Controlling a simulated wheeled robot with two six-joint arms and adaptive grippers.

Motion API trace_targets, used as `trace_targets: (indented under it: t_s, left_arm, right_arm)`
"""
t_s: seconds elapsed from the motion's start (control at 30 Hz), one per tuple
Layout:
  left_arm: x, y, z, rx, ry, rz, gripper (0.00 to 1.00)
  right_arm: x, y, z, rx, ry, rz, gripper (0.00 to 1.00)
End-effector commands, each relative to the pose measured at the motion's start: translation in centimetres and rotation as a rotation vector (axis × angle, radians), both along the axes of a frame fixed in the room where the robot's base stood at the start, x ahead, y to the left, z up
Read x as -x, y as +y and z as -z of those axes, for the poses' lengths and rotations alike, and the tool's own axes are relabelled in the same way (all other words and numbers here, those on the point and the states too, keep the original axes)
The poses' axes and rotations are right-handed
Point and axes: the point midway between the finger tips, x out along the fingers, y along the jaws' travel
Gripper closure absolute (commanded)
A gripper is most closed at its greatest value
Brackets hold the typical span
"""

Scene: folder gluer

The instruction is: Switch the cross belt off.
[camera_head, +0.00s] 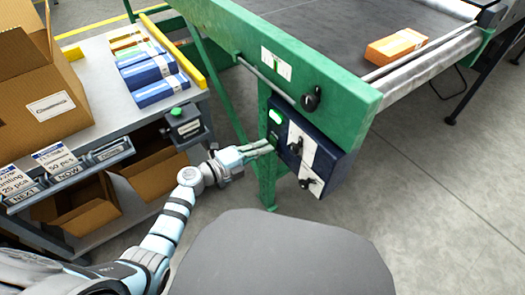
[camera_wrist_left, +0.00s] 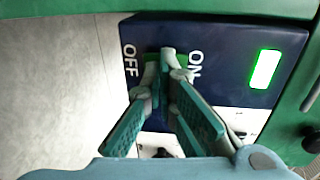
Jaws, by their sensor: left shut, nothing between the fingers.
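The dark blue control box (camera_head: 345,160) hangs on the green machine frame. In the left wrist view its face (camera_wrist_left: 225,45) carries the words OFF and ON with a green switch (camera_wrist_left: 151,60) between them. A lamp (camera_wrist_left: 265,69) beside ON glows green; it also shows in the head view (camera_head: 276,117). My left gripper (camera_head: 270,146) is shut and empty, its fingertips (camera_wrist_left: 166,62) right over the switch and hiding much of it. I cannot tell whether they touch it. My right gripper is not in view.
White panels with black knobs (camera_head: 310,184) sit beside the switch on the box. A black knob (camera_head: 311,99) sticks out of the green frame above. An orange box (camera_head: 397,47) lies on the belt (camera_head: 345,35). A cart (camera_head: 95,145) with cartons stands at left.

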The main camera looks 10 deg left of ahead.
Motion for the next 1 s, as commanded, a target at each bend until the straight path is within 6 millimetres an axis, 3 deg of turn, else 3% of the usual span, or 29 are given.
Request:
trace_targets:
  t_s: [0.67,0.87,1.0]
  left_arm:
    - [-0.6,-0.6,0.3,0.0,-0.001,0.004,1.0]
    - [0.8,1.2,-0.1,-0.002,0.0,0.001,1.0]
    - [3.1,3.5,-0.3,-0.004,0.0,-0.001,1.0]
  right_arm:
    - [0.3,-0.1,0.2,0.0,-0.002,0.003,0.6]
    - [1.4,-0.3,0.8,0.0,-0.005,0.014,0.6]
    - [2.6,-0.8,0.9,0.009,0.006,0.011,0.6]
